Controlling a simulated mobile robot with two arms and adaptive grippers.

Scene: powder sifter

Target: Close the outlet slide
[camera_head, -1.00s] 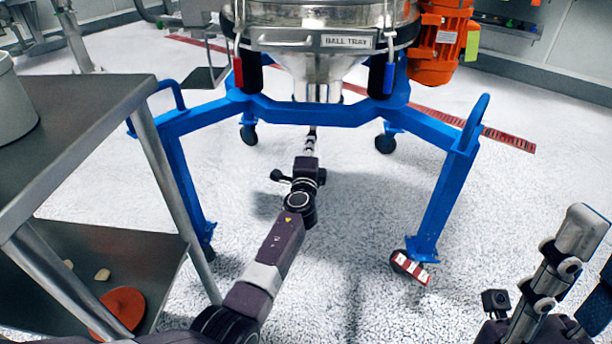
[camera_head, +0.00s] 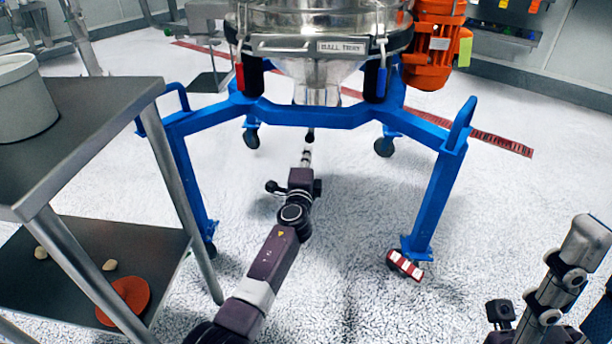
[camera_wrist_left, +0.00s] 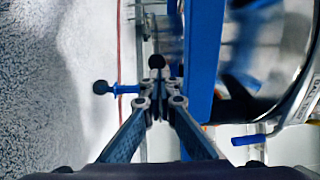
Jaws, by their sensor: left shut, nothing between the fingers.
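The sifter (camera_head: 330,45) is a steel drum on a blue frame, with a steel funnel outlet (camera_head: 318,90) at its bottom centre. A small black knob (camera_head: 310,136) shows below the outlet, and a black ball (camera_wrist_left: 157,61) shows in the left wrist view just beyond the fingertips. The slide plate itself cannot be made out. My left gripper (camera_head: 307,153) points at the knob from the front, low under the frame. In the left wrist view its fingers (camera_wrist_left: 159,85) are together and hold nothing. My right gripper (camera_head: 590,235) is at the lower right, away from the sifter; its jaw state is unclear.
The blue frame (camera_head: 310,114) crosses above my left gripper, with legs and casters on both sides. A steel table (camera_head: 90,110) with a grey tub (camera_head: 20,105) stands at the left. An orange motor (camera_head: 433,45) is at the upper right.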

